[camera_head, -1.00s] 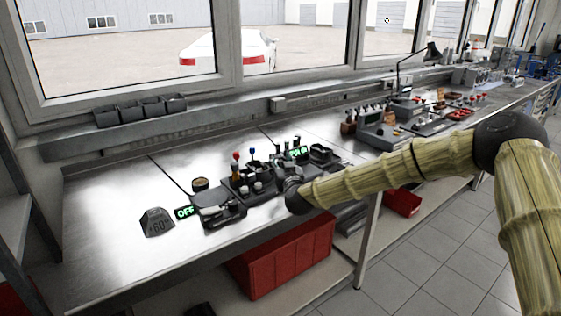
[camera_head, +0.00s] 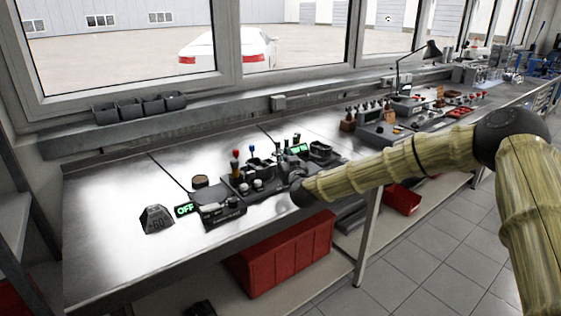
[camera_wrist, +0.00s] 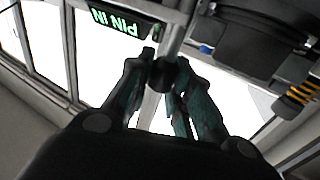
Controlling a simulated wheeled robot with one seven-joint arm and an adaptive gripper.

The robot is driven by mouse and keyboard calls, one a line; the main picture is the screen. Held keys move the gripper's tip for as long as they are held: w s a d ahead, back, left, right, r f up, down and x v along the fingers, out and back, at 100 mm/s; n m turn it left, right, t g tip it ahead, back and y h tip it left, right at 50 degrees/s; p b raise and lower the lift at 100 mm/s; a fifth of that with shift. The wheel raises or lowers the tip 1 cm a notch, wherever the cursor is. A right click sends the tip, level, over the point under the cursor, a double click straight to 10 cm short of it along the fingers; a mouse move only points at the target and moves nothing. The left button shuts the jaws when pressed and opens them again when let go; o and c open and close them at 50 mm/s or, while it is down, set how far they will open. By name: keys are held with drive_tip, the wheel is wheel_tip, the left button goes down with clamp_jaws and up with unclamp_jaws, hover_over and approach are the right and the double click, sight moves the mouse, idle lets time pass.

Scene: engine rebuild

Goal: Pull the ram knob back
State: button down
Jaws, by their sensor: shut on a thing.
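In the wrist view my gripper (camera_wrist: 164,80) is shut on a small dark knob (camera_wrist: 161,70). The knob sits at the end of a grey metal rod (camera_wrist: 176,34), with a finger on each side of it. In the head view my wrist (camera_head: 302,192) is low at the right end of the bench fixture (camera_head: 238,187). The fingers and the knob are hidden there. A lit green sign (camera_wrist: 117,21) reading "PIN IN" shows upside down in the wrist view.
A green "OFF" sign (camera_head: 185,209) and a dark "60" block (camera_head: 156,219) stand left of the fixture. A round cup (camera_head: 200,182) and upright coloured-knob levers (camera_head: 236,162) are close by. The left part of the bench (camera_head: 105,220) is clear.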

drive_tip(key=w+d, duration=0.1)
drive_tip(key=d, duration=0.1)
drive_tip(key=w+d+b, duration=0.1)
drive_tip(key=w+d, duration=0.1)
drive_tip(key=d, duration=0.1)
drive_tip(key=shift+w+f, duration=0.1)
drive_tip(key=shift+w, duration=0.1)
drive_tip(key=shift+w+d+r, duration=0.2)
drive_tip(key=shift+d, duration=0.05)
drive_tip(key=c, duration=1.3)
unclamp_jaws()
drive_tip(key=shift+w+d+f, duration=0.1)
drive_tip(key=shift+d, duration=0.1)
drive_tip(key=shift+a, duration=0.2)
drive_tip(key=shift+s, duration=0.2)
drive_tip(key=v, duration=1.1)
drive_tip(key=shift+s+d, duration=0.2)
drive_tip(key=shift+s, duration=0.1)
